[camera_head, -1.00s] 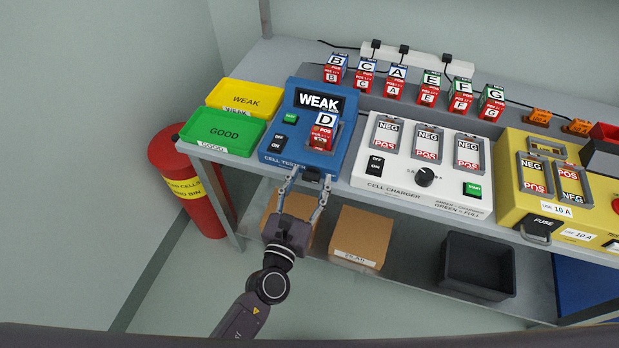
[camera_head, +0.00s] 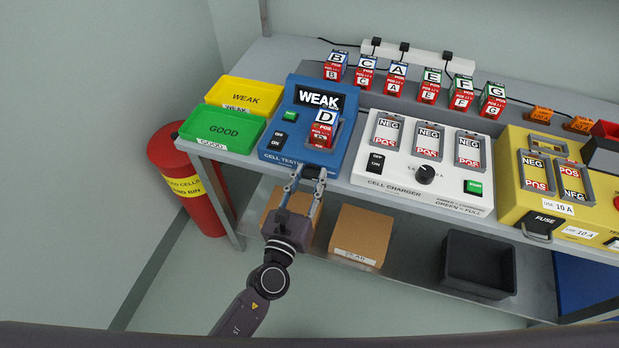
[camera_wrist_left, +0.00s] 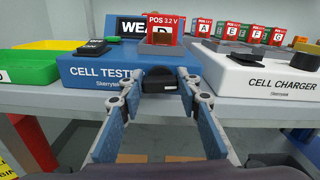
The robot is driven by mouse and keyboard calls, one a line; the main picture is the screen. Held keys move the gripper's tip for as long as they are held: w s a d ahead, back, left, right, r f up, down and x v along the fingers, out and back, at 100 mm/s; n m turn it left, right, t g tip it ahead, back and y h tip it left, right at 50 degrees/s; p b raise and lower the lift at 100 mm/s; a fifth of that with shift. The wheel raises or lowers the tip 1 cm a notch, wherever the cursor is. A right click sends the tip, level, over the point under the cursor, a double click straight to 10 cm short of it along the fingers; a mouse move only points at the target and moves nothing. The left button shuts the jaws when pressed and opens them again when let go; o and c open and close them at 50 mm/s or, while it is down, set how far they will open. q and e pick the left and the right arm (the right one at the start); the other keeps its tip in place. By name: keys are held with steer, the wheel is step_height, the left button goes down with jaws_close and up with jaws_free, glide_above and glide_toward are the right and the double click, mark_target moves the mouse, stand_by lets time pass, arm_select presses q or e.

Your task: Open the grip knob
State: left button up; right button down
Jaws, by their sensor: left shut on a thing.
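The cell tester (camera_head: 275,157) is a blue box near the table's left front; its screen reads WEAK and cell D (camera_head: 322,133) sits in its slot. The black grip knob is on the tester's front face and shows in the left wrist view (camera_wrist_left: 160,76). My left gripper (camera_head: 309,173) has come up from below the table edge. Its two blue-padded fingers stand on either side of the knob and are shut on it, as the left wrist view (camera_wrist_left: 160,90) also shows. The knob is partly hidden by the fingers in the head view. My right gripper is not in view.
Green GOOD tray (camera_head: 196,128) and yellow WEAK tray (camera_head: 222,88) lie left of the tester. The white cell charger (camera_head: 395,182) stands close on its right. The table's front edge and the lower shelf's cardboard boxes (camera_head: 361,237) are near my left arm.

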arm_select(q)
steer(key=n+b, duration=0.1)
steer(key=n, duration=0.2)
steer(key=shift+a, duration=0.1)
steer(key=o, duration=1.2)
steer(key=shift+c, duration=0.2)
steer(key=shift+s, duration=0.1)
steer(key=v, duration=1.1)
steer(key=shift+s, duration=0.35)
steer(key=shift+a, duration=0.15)
